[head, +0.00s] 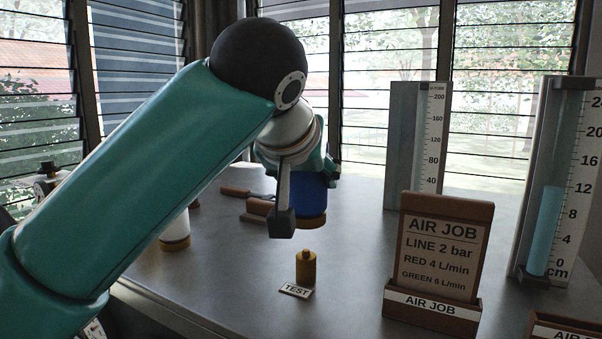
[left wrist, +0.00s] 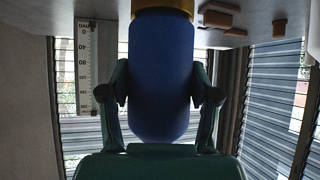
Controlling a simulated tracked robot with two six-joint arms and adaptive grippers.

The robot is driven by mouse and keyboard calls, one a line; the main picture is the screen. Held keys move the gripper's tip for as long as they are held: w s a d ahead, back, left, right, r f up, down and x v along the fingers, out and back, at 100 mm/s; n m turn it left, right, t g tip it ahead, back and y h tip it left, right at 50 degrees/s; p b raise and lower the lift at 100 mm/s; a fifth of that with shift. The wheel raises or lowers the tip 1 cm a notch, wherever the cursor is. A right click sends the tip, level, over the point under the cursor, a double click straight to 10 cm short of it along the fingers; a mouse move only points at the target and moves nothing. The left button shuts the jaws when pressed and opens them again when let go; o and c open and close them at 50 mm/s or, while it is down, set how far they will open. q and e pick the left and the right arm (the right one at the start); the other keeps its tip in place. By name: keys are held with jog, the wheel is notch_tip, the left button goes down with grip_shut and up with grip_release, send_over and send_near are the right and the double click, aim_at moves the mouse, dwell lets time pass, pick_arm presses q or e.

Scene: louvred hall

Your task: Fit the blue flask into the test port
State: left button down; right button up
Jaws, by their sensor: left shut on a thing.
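The blue flask (head: 309,197) hangs upright in my left gripper (head: 306,187), with its brass collar (head: 313,222) facing down. In the left wrist view the flask (left wrist: 160,72) sits between the two fingers of the gripper (left wrist: 162,96), which are shut on its sides. The test port (head: 305,267) is a small brass fitting standing on the grey bench, behind a white TEST label (head: 296,291). The flask is above the port in the picture, and a clear gap shows between them. One finger and the arm hide part of the flask. My right gripper is out of view.
An AIR JOB card (head: 443,247) in a brown holder stands right of the port. Two scale gauges, one narrow (head: 405,150) and one large (head: 545,190), stand behind it. A white flask with a brass ring (head: 175,236) stands left, partly behind my arm. Brown blocks (head: 257,208) lie behind the gripper.

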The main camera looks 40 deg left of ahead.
aim_at(303, 203)
pick_arm(q)
jog(key=shift+s+d+f+b, duration=0.1)
jog(key=shift+f+b, duration=0.7)
jog(key=shift+f, duration=0.5)
jog(key=shift+r+p, duration=0.3)
jog(key=shift+p, duration=0.1)
jog(key=shift+f, duration=0.2)
jog(key=shift+f+b, duration=1.35)
jog(key=shift+b, duration=0.05)
jog(key=shift+r, duration=0.1)
jog(key=shift+c, duration=0.9)
grip_release()
